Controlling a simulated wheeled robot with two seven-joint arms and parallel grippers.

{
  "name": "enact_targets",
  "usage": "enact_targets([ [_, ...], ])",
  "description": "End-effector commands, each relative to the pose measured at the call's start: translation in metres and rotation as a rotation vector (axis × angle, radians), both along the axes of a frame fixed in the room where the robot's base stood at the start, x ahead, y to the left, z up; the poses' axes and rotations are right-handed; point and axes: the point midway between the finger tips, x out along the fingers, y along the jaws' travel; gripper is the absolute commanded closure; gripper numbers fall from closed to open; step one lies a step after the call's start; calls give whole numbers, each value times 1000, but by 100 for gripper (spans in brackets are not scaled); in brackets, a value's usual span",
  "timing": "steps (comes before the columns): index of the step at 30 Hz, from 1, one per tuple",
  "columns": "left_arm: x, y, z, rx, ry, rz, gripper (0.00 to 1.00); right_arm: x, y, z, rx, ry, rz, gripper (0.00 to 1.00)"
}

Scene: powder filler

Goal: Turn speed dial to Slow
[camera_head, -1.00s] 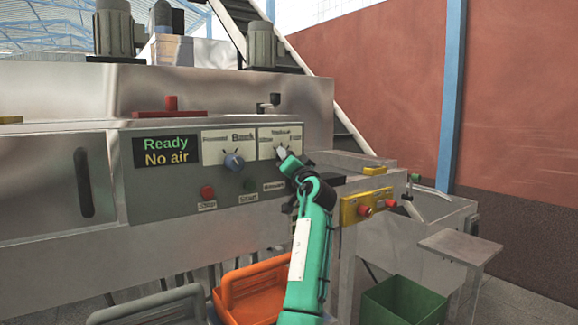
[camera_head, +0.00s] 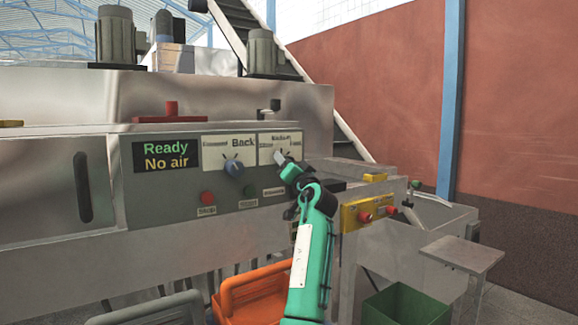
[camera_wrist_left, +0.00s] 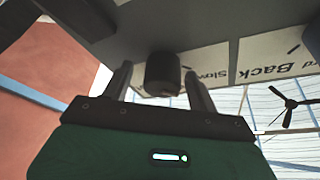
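The speed dial (camera_wrist_left: 162,75) is a dark round knob in the left wrist view, beside a pale label plate (camera_wrist_left: 218,62) where "Slow" can be read. My left gripper (camera_wrist_left: 157,82) is open, with one finger on each side of the knob. The right-hand finger looks closer to it; contact cannot be told. In the head view my left gripper (camera_head: 284,160) is at the right-hand label plate (camera_head: 267,142) and hides most of the dial. The dial's pointer setting cannot be read. My right gripper is not in view.
A second blue-grey dial (camera_head: 234,168) sits left, under a plate reading "Back". The display (camera_head: 166,156) reads "Ready" and "No air". A red button (camera_head: 207,197) and a green button (camera_head: 250,186) lie below. A yellow block with red knobs (camera_head: 365,212) is to the right.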

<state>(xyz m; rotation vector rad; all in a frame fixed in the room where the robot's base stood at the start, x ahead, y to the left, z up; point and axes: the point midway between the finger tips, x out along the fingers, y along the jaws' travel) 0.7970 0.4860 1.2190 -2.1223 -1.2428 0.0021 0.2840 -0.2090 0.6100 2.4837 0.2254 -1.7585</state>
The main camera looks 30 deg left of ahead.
Motion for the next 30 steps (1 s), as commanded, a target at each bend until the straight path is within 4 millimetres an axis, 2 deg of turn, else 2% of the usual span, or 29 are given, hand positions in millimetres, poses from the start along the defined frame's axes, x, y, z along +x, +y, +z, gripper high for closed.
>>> enact_targets([
  [6, -1, -2, 1, 2, -3, 0, 41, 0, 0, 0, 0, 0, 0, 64],
  [11, -10, -15, -5, 2, -2, -1, 41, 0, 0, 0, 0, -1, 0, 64],
  [22, -54, -78, -32, 0, -3, -3, 41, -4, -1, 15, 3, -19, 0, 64],
  [30, -73, -104, -42, 1, 0, -1, 41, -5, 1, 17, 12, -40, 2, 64],
])
